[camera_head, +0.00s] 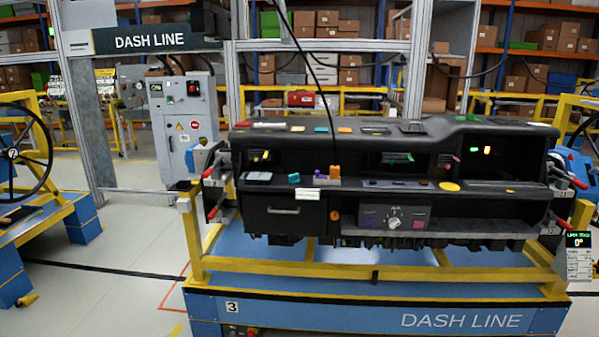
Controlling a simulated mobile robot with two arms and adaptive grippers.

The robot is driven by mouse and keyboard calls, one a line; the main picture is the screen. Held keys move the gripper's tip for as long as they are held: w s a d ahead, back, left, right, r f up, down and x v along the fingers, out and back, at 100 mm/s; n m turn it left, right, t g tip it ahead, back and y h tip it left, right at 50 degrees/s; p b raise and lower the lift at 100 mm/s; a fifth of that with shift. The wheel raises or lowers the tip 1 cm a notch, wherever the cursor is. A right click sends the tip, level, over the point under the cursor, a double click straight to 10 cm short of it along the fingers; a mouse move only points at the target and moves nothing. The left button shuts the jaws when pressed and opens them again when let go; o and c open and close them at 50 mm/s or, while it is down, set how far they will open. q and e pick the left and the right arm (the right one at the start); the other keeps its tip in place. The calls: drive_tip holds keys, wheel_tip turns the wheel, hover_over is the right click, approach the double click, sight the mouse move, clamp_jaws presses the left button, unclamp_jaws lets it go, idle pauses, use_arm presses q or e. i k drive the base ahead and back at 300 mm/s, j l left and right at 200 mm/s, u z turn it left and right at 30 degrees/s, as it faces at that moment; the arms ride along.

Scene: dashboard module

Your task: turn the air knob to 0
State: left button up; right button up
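The black dashboard module (330,160) is clamped on a yellow and blue frame ahead of me. A dark control panel (370,217) sits low in its middle. The air knob (393,223), a small silver round knob, is on this panel, with pale marks around it. The knob's setting is too small to read. Neither of my grippers shows in the head view, and nothing covers the knob.
Red-handled clamps (215,172) stick out at both ends of the dashboard. A yellow rail (400,270) runs in front below it. A black cable (322,90) hangs down to orange connectors (334,171). A small display stand (579,255) is at the right edge.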

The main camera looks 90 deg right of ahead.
sight(394, 222)
drive_tip(key=z, duration=3.3)
